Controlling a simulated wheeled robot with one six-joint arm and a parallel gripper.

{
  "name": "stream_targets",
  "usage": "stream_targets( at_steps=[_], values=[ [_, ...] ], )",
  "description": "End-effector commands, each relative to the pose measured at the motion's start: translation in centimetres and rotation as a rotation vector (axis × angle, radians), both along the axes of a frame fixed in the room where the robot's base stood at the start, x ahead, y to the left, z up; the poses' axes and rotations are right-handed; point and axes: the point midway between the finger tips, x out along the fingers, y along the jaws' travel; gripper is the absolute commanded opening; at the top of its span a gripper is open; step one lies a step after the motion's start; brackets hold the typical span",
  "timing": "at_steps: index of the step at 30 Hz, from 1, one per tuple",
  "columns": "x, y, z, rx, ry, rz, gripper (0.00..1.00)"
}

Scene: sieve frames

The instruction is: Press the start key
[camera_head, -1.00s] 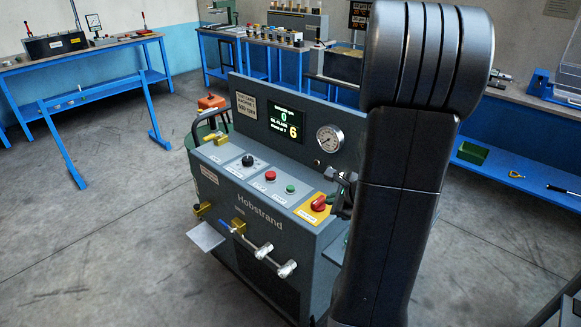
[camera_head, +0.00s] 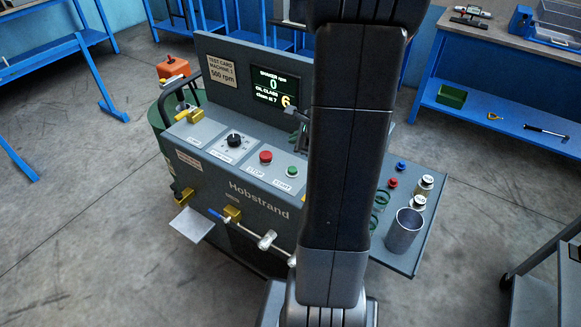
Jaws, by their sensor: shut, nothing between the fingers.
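The start key is a small green button (camera_head: 292,171) on the sloping front panel of the grey machine (camera_head: 250,199), above a label reading START. A red stop button (camera_head: 265,157) sits just left of it. My gripper (camera_head: 299,137) is partly in view at the left edge of my arm, behind and slightly right of the green button in the picture. It is shut and empty. It appears apart from the button, though its exact height is hard to tell. My arm hides the panel right of the start key.
The display (camera_head: 276,91) reads 0 rpm and 6. A card (camera_head: 222,76) reads 500 rpm. A black dial (camera_head: 234,140) is left of the stop button. A side shelf (camera_head: 408,259) at right holds a metal cup (camera_head: 404,233) and small weights. Blue-framed benches stand behind.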

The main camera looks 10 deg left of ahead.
Motion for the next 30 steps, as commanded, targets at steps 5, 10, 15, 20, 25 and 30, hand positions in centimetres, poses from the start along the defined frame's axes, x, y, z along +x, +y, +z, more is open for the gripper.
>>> stream_targets(
  at_steps=[5, 10, 15, 20, 25, 30],
  values=[
    [0.0, 0.0, -0.1, 0.0, 0.0, 0.0, 0.0],
    [0.0, 0.0, -0.9, 0.0, 0.0, 0.0, 0.0],
    [0.0, 0.0, -2.6, 0.0, 0.001, 0.0, 0.0],
    [0.0, 0.0, -4.8, 0.0, 0.001, 0.0, 0.0],
    [0.0, 0.0, -7.1, 0.0, 0.001, -0.001, 0.0],
    [0.0, 0.0, -8.5, 0.0, 0.0, 0.0, 0.0]
  ],
)
